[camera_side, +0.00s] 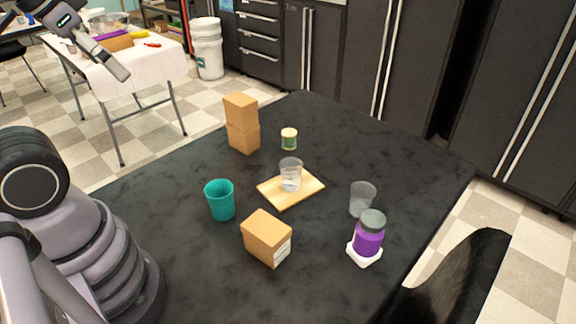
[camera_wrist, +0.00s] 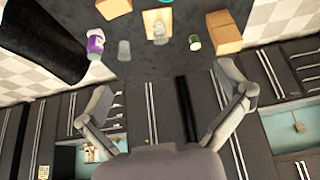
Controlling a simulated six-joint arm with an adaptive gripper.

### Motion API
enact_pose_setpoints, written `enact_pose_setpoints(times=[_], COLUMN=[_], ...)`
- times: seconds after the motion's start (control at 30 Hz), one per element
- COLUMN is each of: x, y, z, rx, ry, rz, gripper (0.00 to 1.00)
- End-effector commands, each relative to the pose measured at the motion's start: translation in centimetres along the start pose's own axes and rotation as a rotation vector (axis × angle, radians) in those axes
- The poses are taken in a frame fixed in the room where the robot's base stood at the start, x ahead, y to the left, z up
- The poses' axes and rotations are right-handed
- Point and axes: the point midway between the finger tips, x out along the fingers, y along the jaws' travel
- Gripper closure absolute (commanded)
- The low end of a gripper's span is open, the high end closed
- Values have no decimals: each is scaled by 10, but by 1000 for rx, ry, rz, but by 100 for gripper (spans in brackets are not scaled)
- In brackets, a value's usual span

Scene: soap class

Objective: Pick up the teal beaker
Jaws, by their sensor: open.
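The teal beaker (camera_side: 220,200) stands upright on the dark table, left of the wooden board in the side view. In the wrist view only a sliver of the teal beaker (camera_wrist: 166,1) shows at the top edge; the rest is cut off. My gripper (camera_wrist: 163,77) is open and empty, its two fingers spread wide in the wrist view. In the side view part of my gripper (camera_side: 100,50) shows at the upper left, high up and well apart from the beaker.
A cardboard box (camera_side: 267,239) stands close to the beaker's front right. A clear beaker (camera_side: 290,174) stands on the wooden board (camera_side: 308,191). Two stacked boxes (camera_side: 242,124), a green jar (camera_side: 289,139), another clear beaker (camera_side: 362,199) and a purple bottle (camera_side: 369,236) on a white base stand around.

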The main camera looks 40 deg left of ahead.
Motion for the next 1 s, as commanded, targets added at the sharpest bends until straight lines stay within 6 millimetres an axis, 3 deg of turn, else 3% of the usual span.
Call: enact_pose_setpoints(times=[0.17,0.37,0.7,1.0], x=[10,53,125,200], y=[-2,-14,-38,-31], z=[2,12,16,5], rx=[27,197,708,1310], ry=[-70,-404,-937,-1138], rz=[-18,-145,-544,-954], gripper=[0,0,0,0])
